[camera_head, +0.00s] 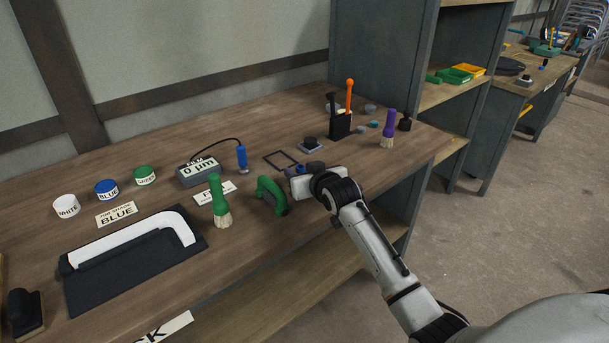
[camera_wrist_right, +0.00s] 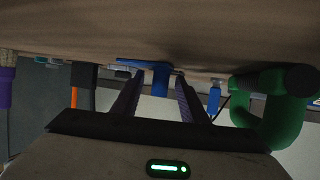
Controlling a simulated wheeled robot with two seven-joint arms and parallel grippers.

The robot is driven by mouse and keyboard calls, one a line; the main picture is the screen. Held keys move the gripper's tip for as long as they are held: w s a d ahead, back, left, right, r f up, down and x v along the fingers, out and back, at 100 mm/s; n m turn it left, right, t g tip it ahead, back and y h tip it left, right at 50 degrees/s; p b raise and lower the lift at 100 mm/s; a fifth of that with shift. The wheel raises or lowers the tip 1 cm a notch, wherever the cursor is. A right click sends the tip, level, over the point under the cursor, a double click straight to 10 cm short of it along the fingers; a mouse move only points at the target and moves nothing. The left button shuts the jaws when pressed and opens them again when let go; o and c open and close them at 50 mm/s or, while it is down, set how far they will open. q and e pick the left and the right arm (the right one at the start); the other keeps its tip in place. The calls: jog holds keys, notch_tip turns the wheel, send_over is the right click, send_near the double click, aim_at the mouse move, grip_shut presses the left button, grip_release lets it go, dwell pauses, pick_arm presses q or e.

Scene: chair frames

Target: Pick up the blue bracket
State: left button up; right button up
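The blue bracket (camera_wrist_right: 160,80) shows in the right wrist view as a T-shaped piece near the tabletop. Its stem lies between the two dark fingers of my right gripper (camera_wrist_right: 158,92), with gaps visible on both sides. In the head view my right gripper (camera_head: 292,174) is low over the bench, just right of the green clamp-like piece; the wrist covers much of this spot. I cannot clearly make out the bracket there. My right gripper is open. My left gripper is not in view.
A green C-shaped piece (camera_head: 270,194) stands close beside my right gripper; it also shows in the wrist view (camera_wrist_right: 272,105). A green brush (camera_head: 219,199), gauge box (camera_head: 197,172), black tool holder (camera_head: 340,124) and purple brush (camera_head: 389,128) stand around. A white frame part (camera_head: 130,238) lies on a dark mat.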

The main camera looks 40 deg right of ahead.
grip_shut()
